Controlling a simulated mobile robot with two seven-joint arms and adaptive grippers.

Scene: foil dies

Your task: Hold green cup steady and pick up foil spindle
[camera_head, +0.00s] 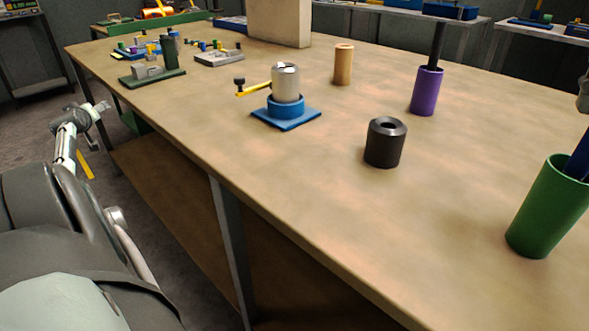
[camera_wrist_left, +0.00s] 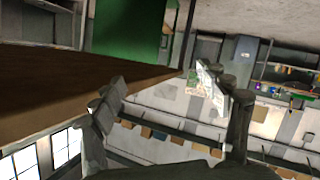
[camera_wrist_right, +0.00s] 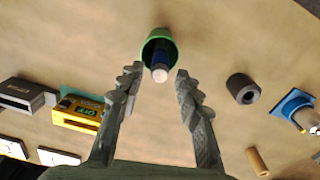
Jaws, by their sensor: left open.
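The green cup (camera_head: 546,212) stands upright near the table's right side in the head view. A dark blue rod (camera_head: 580,155) sticks out of it; I cannot tell for sure whether it is the foil spindle. In the right wrist view the cup (camera_wrist_right: 158,33) lies ahead between the fingertips, with the blue rod's pale end (camera_wrist_right: 160,75) towards me. My right gripper (camera_wrist_right: 157,78) is open, empty and apart from the cup. My left gripper (camera_head: 88,112) is off the table's left edge; in the left wrist view it (camera_wrist_left: 178,92) is open and empty.
On the table (camera_head: 330,215) stand a black hollow cylinder (camera_head: 385,143), a purple cup (camera_head: 426,92) with a dark rod, a tan cylinder (camera_head: 343,64) and a blue fixture (camera_head: 287,115) holding a metal can. The right wrist view shows a yellow device (camera_wrist_right: 78,115). The front middle is clear.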

